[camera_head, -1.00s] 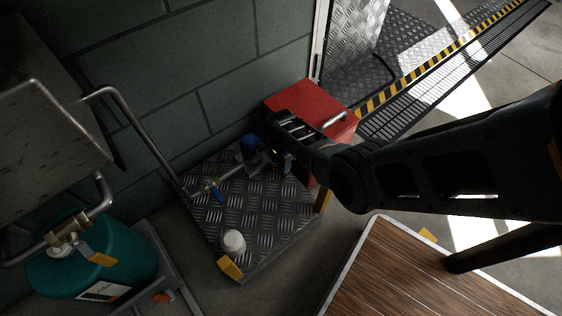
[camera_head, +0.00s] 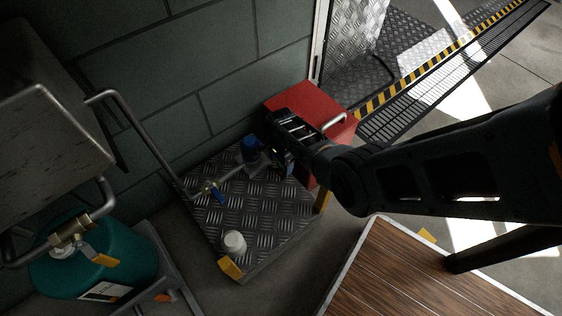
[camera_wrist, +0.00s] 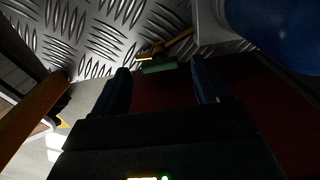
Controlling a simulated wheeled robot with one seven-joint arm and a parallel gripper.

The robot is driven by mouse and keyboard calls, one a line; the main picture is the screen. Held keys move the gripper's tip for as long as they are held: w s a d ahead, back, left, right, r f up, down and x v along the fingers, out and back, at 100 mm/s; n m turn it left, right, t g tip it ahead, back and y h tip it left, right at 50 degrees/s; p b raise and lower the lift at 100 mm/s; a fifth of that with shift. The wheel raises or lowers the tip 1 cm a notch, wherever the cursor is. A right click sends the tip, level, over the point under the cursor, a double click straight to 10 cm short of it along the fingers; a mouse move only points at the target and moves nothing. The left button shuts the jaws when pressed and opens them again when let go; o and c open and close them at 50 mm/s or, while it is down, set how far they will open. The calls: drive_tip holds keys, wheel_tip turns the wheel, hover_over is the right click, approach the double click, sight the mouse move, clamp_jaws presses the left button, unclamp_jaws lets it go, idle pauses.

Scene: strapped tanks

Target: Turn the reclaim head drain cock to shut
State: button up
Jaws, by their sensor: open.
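A small brass cock (camera_wrist: 150,50) with a green handle (camera_wrist: 160,66) shows at the top middle of the wrist view, over the metal tread plate. My gripper (camera_wrist: 160,66) is open, one finger on each side of the green handle. I cannot tell whether either finger touches it. In the head view my gripper (camera_head: 281,160) is low beside the blue-topped unit (camera_head: 249,148), and it hides this cock there. The blue body (camera_wrist: 285,28) fills the upper right of the wrist view. No label on the cock is readable.
A blue-handled valve (camera_head: 216,194) sits on a pipe over the tread plate (camera_head: 262,215), near a white cap (camera_head: 234,243). A red box (camera_head: 302,101) stands close behind my gripper. A teal tank (camera_head: 135,262) with a yellow-handled valve is at left. A wooden top (camera_head: 425,280) is in front.

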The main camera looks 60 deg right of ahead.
sight(281, 166)
wheel_tip(281, 166, up, 6)
drive_tip(key=p, duration=0.3)
drive_tip(key=shift+r, duration=0.25)
drive_tip(key=shift+s, duration=0.1)
